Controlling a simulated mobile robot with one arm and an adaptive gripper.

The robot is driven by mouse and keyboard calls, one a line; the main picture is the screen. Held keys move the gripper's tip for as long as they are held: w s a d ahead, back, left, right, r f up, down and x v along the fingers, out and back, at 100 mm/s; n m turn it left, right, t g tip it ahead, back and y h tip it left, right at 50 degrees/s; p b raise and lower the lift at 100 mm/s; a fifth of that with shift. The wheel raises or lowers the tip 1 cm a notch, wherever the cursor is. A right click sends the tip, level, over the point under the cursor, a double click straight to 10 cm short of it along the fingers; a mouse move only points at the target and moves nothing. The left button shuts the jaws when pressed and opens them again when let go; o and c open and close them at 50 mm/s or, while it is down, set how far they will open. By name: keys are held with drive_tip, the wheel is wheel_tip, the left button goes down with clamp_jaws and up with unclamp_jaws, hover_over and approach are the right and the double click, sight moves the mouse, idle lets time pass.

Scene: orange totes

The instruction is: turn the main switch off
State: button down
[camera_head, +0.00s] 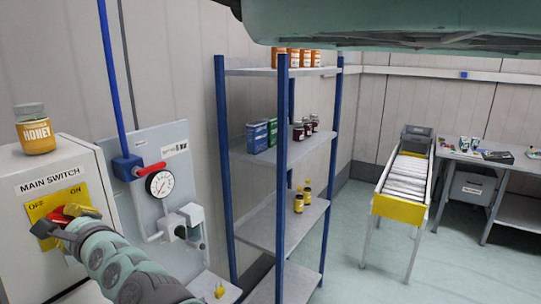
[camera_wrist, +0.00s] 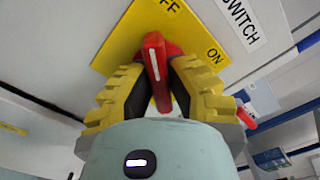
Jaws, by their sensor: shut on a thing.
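The main switch is a red handle (camera_wrist: 155,62) on a yellow plate (camera_wrist: 125,45) marked OFF and ON. In the wrist view the handle stands between the two yellow ribbed fingers of my gripper (camera_wrist: 157,92), which is shut on it. In the head view the plate (camera_head: 38,209) is on the grey cabinet (camera_head: 30,165) under the MAIN SWITCH label, with OFF at left and ON at right. Red parts show around my gripper (camera_head: 62,222) there. My gripper partly covers the handle, so its exact angle is hard to tell.
A honey jar (camera_head: 36,135) stands on top of the cabinet. To the right are a gauge (camera_head: 160,183) and a red lever (camera_head: 150,169) on a wall panel. Beyond stand a blue-post shelf (camera_head: 283,170) with jars and a roller conveyor (camera_head: 405,176). The floor (camera_head: 345,240) between them is clear.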

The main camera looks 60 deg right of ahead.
drive_tip(key=shift+n, duration=1)
drive_tip(key=n+b, duration=0.1)
drive_tip(key=n, duration=0.3)
drive_tip(key=c, duration=0.9)
unclamp_jaws()
drive_tip(key=shift+o, duration=0.2)
